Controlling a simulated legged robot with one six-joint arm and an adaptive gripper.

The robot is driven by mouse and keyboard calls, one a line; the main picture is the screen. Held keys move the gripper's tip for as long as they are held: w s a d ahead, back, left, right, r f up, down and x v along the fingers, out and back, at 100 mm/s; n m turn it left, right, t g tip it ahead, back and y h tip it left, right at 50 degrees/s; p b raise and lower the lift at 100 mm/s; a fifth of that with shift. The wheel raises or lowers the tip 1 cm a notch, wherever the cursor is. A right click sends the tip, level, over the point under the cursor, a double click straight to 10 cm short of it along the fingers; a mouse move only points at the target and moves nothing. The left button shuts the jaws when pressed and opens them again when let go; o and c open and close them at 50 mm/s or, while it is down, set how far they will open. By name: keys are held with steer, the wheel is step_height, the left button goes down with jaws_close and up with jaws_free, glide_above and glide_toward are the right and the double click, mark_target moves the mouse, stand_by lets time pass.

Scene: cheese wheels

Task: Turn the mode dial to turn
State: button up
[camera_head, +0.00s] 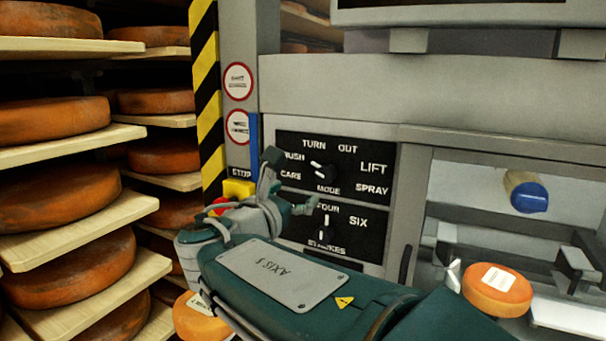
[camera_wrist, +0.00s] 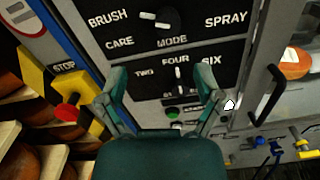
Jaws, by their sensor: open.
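The mode dial (camera_head: 319,171) is a small dark knob with a white mark on the upper black panel. Labels around it include TURN, OUT, LIFT, SPRAY, CARE and BRUSH. Its white mark slants toward the upper left, seemingly on the BRUSH side; the exact setting is hard to read. In the wrist view the dial (camera_wrist: 163,18) is near the top edge, beyond my fingertips. My gripper (camera_wrist: 162,75) is open and empty, its green fingers spread across the lower panel's view. In the head view my gripper (camera_head: 289,186) is just lower left of the dial.
The lower dial (camera_head: 326,222), labelled STROKES, sits under the mode panel. A red stop button (camera_wrist: 67,112) on a yellow box is left of my gripper. Cheese shelves (camera_head: 75,150) stand at left. A glazed bay with a blue-capped roller (camera_head: 528,195) is at right.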

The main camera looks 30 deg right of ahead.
mark_target(320, 177)
steer(key=x, duration=0.6)
steer(key=s+x, duration=0.1)
steer(key=x, duration=0.2)
steer(key=shift+w+d, duration=0.15)
steer(key=shift+d, duration=0.35)
steer(key=shift+w+d, duration=0.3)
steer(key=shift+w, duration=0.4)
steer(key=shift+d, duration=0.6)
steer(key=c, duration=0.9)
steer(key=shift+a, duration=0.15)
steer(key=shift+c, duration=1.3)
